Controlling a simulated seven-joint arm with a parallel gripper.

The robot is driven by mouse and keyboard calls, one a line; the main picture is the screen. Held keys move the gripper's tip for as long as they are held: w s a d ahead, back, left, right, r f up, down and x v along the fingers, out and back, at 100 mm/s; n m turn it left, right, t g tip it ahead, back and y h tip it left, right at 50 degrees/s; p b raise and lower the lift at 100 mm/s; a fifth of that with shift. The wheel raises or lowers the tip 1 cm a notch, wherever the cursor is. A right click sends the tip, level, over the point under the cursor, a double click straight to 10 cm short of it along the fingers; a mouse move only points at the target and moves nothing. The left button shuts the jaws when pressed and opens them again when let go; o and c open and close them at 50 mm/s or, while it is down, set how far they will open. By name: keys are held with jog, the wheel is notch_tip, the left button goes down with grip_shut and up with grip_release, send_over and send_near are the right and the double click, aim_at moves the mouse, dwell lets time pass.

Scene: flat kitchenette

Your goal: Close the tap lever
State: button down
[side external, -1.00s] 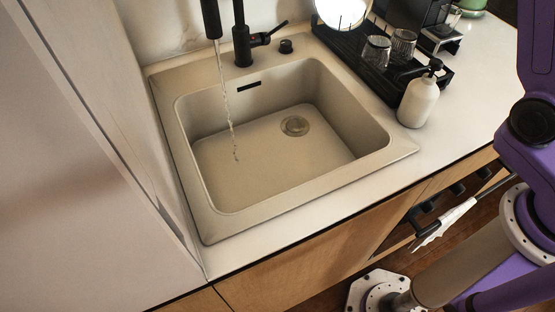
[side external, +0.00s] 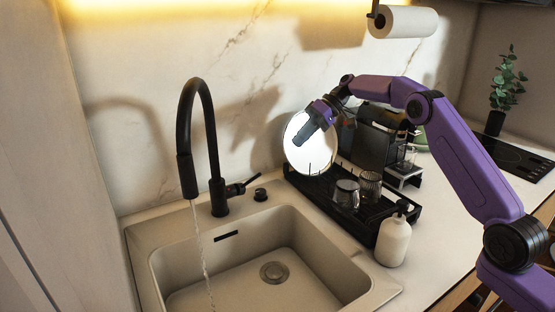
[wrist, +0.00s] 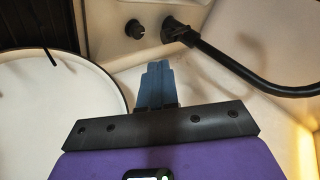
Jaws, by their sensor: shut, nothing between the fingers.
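The black tap (side external: 217,195) stands behind the sink with a tall curved spout. Water runs from its spout into the basin. Its thin lever (side external: 241,187) sticks out to the right of the tap body, angled slightly upward. In the wrist view the tap (wrist: 245,72) shows at the upper right; its lever is hard to make out there. My gripper (side external: 300,142) is in front of the white plate, to the right of and above the lever, apart from it. In the wrist view my gripper's blue fingers (wrist: 157,68) are together and empty, pointing toward the tap base.
A black round knob (side external: 260,194) sits right of the tap. The white plate (side external: 294,166) stands in a black drying rack (side external: 376,212) with glasses. A white soap bottle (side external: 394,241) stands in front. The sink (side external: 335,268) is empty apart from the running water.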

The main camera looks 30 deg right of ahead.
aim_at(259, 175)
jog(key=a+f, duration=0.5)
jog(key=a, duration=0.5)
jog(key=shift+s+a+f, duration=0.35)
jog(key=shift+a, duration=0.05)
jog(key=shift+s+a+r+h, duration=0.25)
jog(key=shift+a+r+h, duration=0.05)
jog(key=shift+a+h, duration=0.2)
jog(key=shift+m+t+h, duration=0.5)
jog(key=shift+m+h, duration=0.2)
jog(key=shift+m, duration=0.1)
jog(key=a, duration=0.1)
jog(key=s+a+r, duration=0.1)
jog(key=a, duration=0.2)
jog(key=shift+s+a+r, duration=0.1)
jog(key=shift+s+r, duration=0.15)
jog(key=shift+r, duration=0.1)
jog(key=shift+a, duration=0.1)
